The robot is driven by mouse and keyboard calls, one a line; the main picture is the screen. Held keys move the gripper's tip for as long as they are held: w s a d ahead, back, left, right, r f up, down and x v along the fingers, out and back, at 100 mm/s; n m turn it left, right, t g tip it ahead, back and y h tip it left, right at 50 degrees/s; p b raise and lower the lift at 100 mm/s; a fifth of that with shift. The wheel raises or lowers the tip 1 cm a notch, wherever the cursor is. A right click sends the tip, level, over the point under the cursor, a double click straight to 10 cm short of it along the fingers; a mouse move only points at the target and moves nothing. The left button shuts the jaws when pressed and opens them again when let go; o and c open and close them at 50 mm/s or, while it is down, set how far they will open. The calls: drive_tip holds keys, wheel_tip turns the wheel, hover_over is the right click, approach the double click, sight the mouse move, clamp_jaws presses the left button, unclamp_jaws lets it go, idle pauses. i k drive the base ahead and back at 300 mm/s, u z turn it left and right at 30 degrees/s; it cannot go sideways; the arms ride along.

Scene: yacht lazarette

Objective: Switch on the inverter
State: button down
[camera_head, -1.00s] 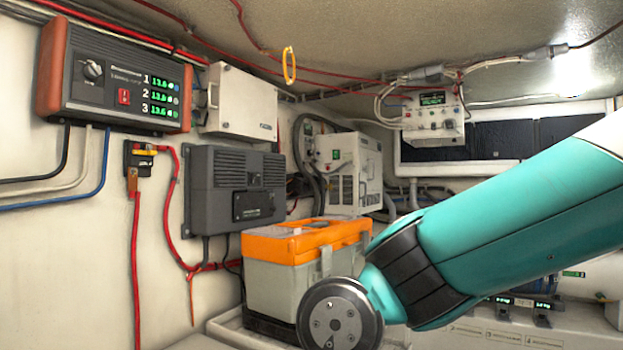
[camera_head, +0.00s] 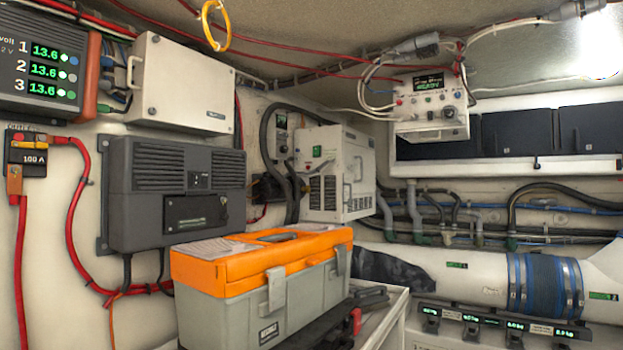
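No readable label names the inverter. A dark grey finned box (camera_head: 140,207) hangs on the left wall, with a small dark panel (camera_head: 195,213) low on its front. Red and black cables leave its underside. A white vented unit (camera_head: 348,178) with a green switch (camera_head: 317,152) is mounted further back, right of it. I cannot tell the switch's position. My gripper and arm are out of view.
A grey toolbox (camera_head: 300,297) with an orange lid stands in front of the finned box's lower right. A white cabinet (camera_head: 180,75) hangs above it. A three-display charger (camera_head: 90,60) is at upper left. A yellow ring (camera_head: 207,30) hangs from the ceiling.

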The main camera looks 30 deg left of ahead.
sight(195, 177)
drive_tip(key=z, duration=0.25)
drive_tip(key=i, duration=1.85)
drive_tip(key=u, duration=3.15)
